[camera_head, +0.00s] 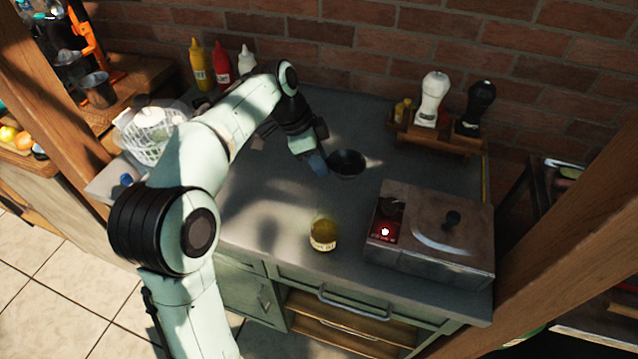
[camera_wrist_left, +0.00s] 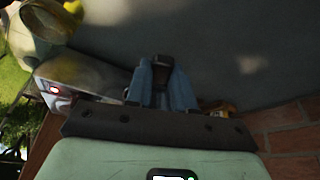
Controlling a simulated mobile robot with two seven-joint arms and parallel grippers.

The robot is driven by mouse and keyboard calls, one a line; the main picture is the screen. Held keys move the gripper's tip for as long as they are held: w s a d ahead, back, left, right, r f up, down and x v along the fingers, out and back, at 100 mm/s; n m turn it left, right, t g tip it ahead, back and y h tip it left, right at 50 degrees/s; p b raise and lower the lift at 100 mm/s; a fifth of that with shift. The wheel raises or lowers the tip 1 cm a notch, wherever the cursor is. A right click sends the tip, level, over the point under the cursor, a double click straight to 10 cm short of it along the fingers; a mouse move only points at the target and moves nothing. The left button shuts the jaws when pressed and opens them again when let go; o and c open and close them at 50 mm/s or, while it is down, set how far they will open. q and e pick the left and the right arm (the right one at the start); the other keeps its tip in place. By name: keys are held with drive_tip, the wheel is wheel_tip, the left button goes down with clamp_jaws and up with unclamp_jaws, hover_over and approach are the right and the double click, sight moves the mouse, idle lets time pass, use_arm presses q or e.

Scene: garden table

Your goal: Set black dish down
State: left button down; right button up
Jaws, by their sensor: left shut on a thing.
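The black dish (camera_head: 347,163) is a small round bowl, upright with its opening up, over the middle of the grey counter. My left gripper (camera_head: 319,163) reaches it from the left side, and its blue fingers are shut on the dish's rim. In the left wrist view the blue fingers (camera_wrist_left: 162,84) close on a small dark piece (camera_wrist_left: 160,61), and most of the dish does not show there. I cannot tell whether the dish's base touches the counter. My right gripper is not in view.
A yellow jar (camera_head: 323,235) stands in front of the dish. A metal cooker box (camera_head: 440,230) with a red light is to the right. A wooden rack (camera_head: 440,138) holds white and black shakers. Sauce bottles (camera_head: 221,66) stand at the back left. Counter (camera_head: 270,200) left of the jar is clear.

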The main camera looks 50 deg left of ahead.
use_arm(q)
drive_tip(key=shift+f+b, duration=0.6)
drive_tip(key=shift+f, duration=2.65)
drive_tip(key=shift+f, duration=0.2)
drive_tip(key=c, duration=1)
unclamp_jaws()
drive_tip(key=shift+r, duration=0.15)
